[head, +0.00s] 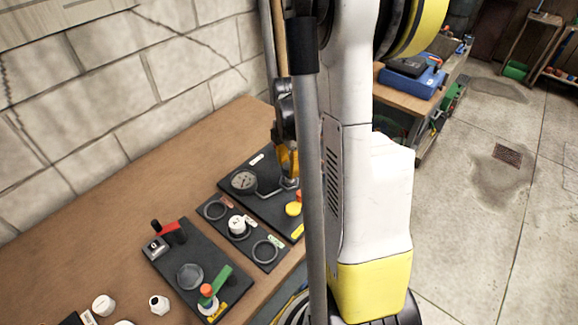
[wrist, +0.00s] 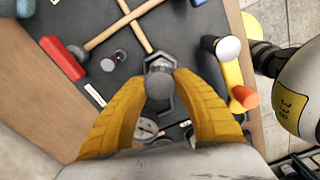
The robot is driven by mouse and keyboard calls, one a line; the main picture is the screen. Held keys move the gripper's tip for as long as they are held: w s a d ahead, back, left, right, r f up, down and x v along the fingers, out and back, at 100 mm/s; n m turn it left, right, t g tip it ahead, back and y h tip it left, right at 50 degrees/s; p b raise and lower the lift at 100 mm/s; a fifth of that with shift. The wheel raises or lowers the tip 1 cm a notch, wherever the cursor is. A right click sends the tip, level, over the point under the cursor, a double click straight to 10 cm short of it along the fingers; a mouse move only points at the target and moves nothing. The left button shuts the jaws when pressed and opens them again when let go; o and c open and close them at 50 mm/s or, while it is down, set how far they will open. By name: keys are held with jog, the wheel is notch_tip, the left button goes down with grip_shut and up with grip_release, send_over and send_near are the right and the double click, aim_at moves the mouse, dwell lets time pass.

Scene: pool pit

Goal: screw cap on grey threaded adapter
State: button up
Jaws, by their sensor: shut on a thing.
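My gripper (wrist: 160,88) has its two yellow fingers closed around a grey round-topped piece (wrist: 159,86) in the wrist view. A wider grey hexagonal base (wrist: 158,64) shows just beyond it, on the dark panel. I cannot tell whether the round piece is the cap or part of the adapter, nor whether threads are engaged. In the head view my gripper (head: 287,160) points down over the far black panel (head: 262,165), beside the pressure gauge (head: 243,181). Its tips and the held piece are mostly hidden there by my arm.
The wooden bench (head: 130,205) runs along a block wall (head: 110,100). A middle panel holds a white fitting (head: 236,224) and rings. A front panel has a red-handled valve (head: 168,231) and green handle (head: 217,279). In the wrist view an orange-tipped yellow part (wrist: 240,95) stands close right.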

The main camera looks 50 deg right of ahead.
jog(key=shift+f+b, duration=0.45)
jog(key=shift+f, duration=0.05)
jog(key=shift+f, duration=0.1)
jog(key=shift+c, duration=0.3)
jog(key=shift+f, duration=0.15)
jog(key=shift+c, duration=1.4)
jog(key=shift+f+b, duration=0.15)
jog(key=shift+b, duration=0.2)
jog(key=shift+f+b, duration=0.6)
jog(key=shift+b, duration=0.15)
jog(key=shift+c, duration=0.2)
dwell(0.4)
jog(key=o, duration=1.7)
jog(key=shift+c, duration=0.2)
